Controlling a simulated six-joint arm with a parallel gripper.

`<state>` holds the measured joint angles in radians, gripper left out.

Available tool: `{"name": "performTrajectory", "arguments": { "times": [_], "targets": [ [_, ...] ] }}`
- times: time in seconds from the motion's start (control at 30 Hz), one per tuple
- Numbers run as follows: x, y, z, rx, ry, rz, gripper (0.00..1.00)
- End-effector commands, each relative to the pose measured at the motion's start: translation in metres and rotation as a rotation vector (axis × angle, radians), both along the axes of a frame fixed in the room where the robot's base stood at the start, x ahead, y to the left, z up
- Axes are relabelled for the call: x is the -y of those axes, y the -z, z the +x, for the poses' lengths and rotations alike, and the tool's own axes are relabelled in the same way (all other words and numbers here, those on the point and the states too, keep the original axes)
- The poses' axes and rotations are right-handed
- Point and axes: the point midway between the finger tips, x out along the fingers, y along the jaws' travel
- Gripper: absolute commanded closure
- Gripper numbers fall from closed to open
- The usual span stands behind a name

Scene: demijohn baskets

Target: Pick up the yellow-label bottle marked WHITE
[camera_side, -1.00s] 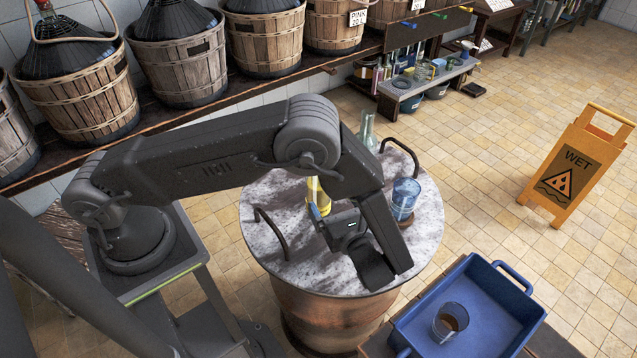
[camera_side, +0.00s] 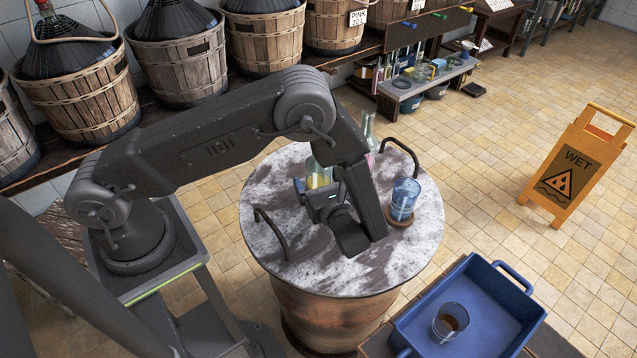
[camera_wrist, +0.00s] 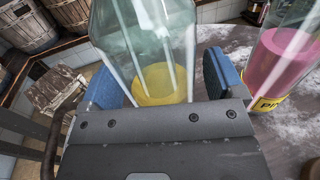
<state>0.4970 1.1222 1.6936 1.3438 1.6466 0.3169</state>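A clear glass bottle with yellow low in it (camera_side: 318,178) stands on the marble-topped barrel (camera_side: 290,262), partly hidden by my arm in the side view. I cannot read its marking. My gripper (camera_side: 312,190) is at the bottle. In the wrist view the bottle (camera_wrist: 150,50) rises between the two blue finger pads of my gripper (camera_wrist: 162,85). A small gap shows between the glass and the right pad; contact on the left is unclear. The gripper looks open around the bottle.
A pink bottle (camera_wrist: 285,50) stands close by on the right in the wrist view. A blue glass (camera_side: 404,195) sits on a round coaster. Metal handles (camera_side: 270,232) rise from the barrel top. A blue tray (camera_side: 490,310) holding a glass (camera_side: 450,321) is at the lower right.

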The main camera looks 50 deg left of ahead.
Motion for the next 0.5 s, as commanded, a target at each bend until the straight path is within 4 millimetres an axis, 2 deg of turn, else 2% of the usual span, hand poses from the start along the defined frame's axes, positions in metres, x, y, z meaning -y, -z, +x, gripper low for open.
{"name": "performTrajectory", "arguments": {
  "times": [0.07, 0.5],
  "targets": [
    [0.0002, 0.0, 0.0, 0.0, 0.0, 0.0, 0.2],
    [0.0004, 0.0001, 0.0, 0.0, 0.0, 0.0, 0.62]
  ]
}}
